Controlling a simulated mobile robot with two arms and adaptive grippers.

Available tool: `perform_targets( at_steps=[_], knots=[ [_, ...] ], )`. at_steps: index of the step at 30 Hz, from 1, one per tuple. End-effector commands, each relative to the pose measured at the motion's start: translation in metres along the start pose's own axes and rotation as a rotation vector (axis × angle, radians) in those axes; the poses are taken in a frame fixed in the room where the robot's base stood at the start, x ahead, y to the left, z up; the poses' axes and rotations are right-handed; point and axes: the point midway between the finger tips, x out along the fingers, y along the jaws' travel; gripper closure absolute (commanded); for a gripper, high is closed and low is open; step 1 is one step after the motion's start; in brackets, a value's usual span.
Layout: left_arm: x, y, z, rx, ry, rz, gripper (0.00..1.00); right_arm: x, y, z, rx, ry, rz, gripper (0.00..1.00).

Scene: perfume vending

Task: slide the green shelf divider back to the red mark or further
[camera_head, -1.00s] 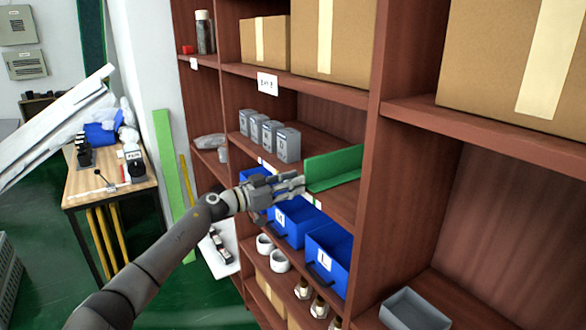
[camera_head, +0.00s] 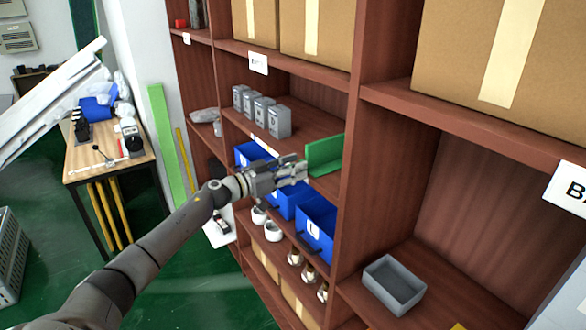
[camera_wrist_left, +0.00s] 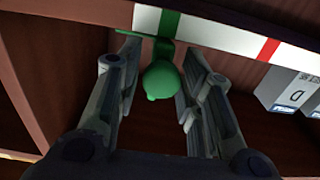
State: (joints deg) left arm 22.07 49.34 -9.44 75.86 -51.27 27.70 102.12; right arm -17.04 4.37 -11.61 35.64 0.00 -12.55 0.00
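The green divider (camera_head: 326,157) stands on the middle shelf, near the upright at its right end. In the left wrist view its round green knob (camera_wrist_left: 162,82) hangs between the fingers of my left gripper (camera_wrist_left: 160,60). The fingers are spread, with a visible gap on the knob's left; contact on the right is unclear. In the head view the left gripper (camera_head: 300,172) is at the shelf's front edge beside the divider. The red mark (camera_wrist_left: 268,50) is on the white edge strip (camera_wrist_left: 220,36), right of the knob in the wrist view. My right gripper is out of view.
Several grey boxes (camera_head: 279,122) stand on the same shelf, left of the divider; one (camera_wrist_left: 288,90) is near the red mark in the wrist view. Blue bins (camera_head: 316,228) sit below. Shelf space between boxes and divider is clear.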

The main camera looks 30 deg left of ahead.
Motion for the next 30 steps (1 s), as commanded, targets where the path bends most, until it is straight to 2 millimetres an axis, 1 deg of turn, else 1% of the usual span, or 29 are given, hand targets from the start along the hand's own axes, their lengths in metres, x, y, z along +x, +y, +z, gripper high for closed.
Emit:
perform_targets(
  at_steps=[2, 10, 14, 17, 30],
  knots=[
    [0.0, 0.0, 0.0, 0.0, -0.001, 0.0, 0.53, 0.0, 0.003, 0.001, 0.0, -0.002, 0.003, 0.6],
    [0.0, 0.0, 0.001, 0.001, -0.003, 0.0, 0.53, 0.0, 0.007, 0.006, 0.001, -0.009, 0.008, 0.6],
    [-0.005, -0.001, 0.003, 0.0, -0.005, -0.001, 0.53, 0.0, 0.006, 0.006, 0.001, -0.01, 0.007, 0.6],
    [-0.015, -0.001, 0.003, 0.001, -0.006, -0.001, 0.53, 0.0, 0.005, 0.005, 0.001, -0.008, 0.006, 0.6],
    [-0.076, 0.0, 0.003, 0.0, -0.007, 0.0, 0.53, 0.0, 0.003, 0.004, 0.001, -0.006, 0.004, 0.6]
  ],
)
